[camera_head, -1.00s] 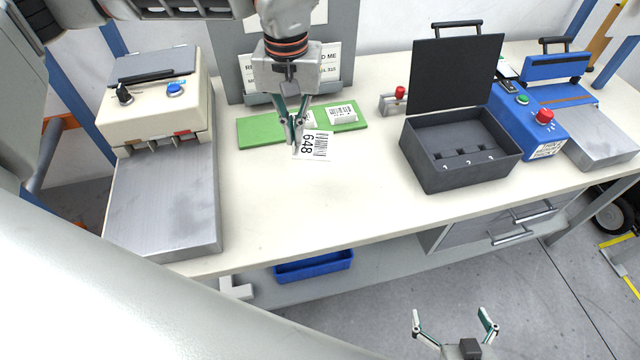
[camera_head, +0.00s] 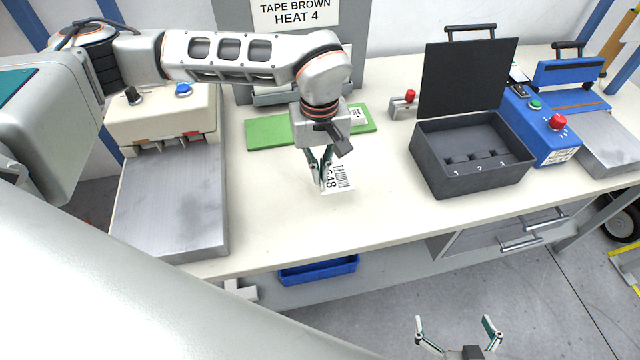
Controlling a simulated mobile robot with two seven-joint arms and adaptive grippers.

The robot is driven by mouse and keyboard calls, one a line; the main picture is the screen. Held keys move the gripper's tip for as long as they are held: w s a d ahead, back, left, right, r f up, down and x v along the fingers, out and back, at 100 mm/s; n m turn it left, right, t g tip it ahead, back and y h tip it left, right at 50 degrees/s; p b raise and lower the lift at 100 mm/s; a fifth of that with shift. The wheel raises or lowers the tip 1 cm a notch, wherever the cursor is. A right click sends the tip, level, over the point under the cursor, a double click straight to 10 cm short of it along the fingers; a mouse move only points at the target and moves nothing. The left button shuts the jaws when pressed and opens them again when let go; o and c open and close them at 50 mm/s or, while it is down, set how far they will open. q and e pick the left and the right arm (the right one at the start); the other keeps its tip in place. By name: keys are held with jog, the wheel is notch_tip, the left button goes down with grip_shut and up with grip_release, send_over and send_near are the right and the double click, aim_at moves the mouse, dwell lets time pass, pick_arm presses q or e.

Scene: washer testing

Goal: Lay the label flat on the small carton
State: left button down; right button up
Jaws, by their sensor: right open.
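The label (camera_head: 342,179), white with a black barcode and the digits 648 partly covered, is at the fingertips of my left gripper (camera_head: 321,188). The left gripper points down over the bare middle of the bench, its fingers closed on the label's left edge. The label appears held a little above the bench top; the exact gap is unclear. My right gripper (camera_head: 457,328) is at the bottom of the view, open and empty, in front of the bench. I cannot make out a small carton in this view.
A green pad (camera_head: 268,132) with white barcode labels (camera_head: 358,116) lies behind my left gripper. A press-like machine (camera_head: 168,205) stands left; an open dark case (camera_head: 472,168) and blue device (camera_head: 545,130) stand right. A blue bin (camera_head: 318,270) is below. The bench front is clear.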

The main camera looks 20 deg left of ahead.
pick_arm(q)
jog(key=shift+f, duration=2.5)
jog(key=shift+f, duration=0.15)
jog(key=c, duration=2.3)
grip_release()
